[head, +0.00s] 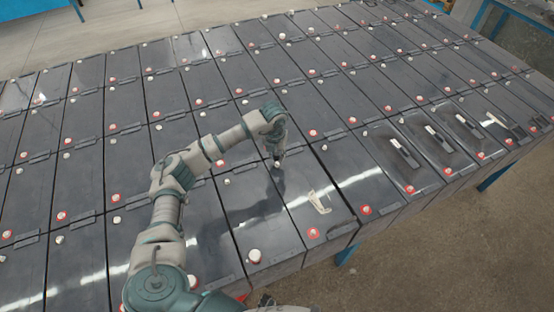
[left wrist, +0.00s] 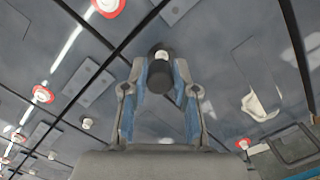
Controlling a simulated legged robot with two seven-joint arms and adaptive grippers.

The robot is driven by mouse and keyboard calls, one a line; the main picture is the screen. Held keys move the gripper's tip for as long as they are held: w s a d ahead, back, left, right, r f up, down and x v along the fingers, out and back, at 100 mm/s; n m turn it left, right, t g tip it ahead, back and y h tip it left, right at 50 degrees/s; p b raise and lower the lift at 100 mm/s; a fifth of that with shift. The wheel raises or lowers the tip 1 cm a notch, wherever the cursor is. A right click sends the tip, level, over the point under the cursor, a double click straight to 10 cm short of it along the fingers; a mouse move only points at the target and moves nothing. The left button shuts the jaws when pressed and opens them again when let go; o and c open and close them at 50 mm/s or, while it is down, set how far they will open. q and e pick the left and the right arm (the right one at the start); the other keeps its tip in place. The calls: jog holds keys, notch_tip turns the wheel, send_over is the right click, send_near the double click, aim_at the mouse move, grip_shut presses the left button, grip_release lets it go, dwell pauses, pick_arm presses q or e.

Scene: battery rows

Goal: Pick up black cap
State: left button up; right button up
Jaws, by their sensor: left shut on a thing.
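My left gripper (head: 277,160) reaches over the middle of the battery rows and points down, just above a battery top. In the left wrist view, its two blue-padded fingers (left wrist: 160,92) are shut on a small dark round thing, the black cap (left wrist: 160,82). A pale round spot shows at the cap's far end, and I cannot tell if it is part of the cap or a terminal behind it. My right gripper is not in view.
Black batteries (head: 215,80) stand in tight rows with red-ringed terminals (head: 313,234) and white terminals (head: 254,256). A pale bracket-like piece (head: 319,202) lies on one battery. Black handle-like pieces (head: 404,153) stand on batteries at the right. Open floor (head: 440,250) lies at lower right.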

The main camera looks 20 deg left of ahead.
pick_arm(q)
jog(key=s+d, duration=0.2)
jog(key=s, duration=0.2)
jog(key=s+d+r+b, duration=0.1)
jog(key=s+d, duration=0.2)
jog(key=s, duration=0.2)
jog(key=s+d+b, duration=0.1)
jog(key=s+d, duration=0.1)
jog(key=s, duration=0.3)
jog(key=shift+d+r, duration=0.15)
jog(key=shift+d, duration=0.2)
jog(key=shift+o, duration=1.3)
grip_shut()
jog(key=shift+r, duration=0.75)
notch_tip(320, 180, up, 5)
jog(key=p, duration=0.3)
jog(key=shift+f, duration=0.1)
jog(key=shift+f, duration=0.1)
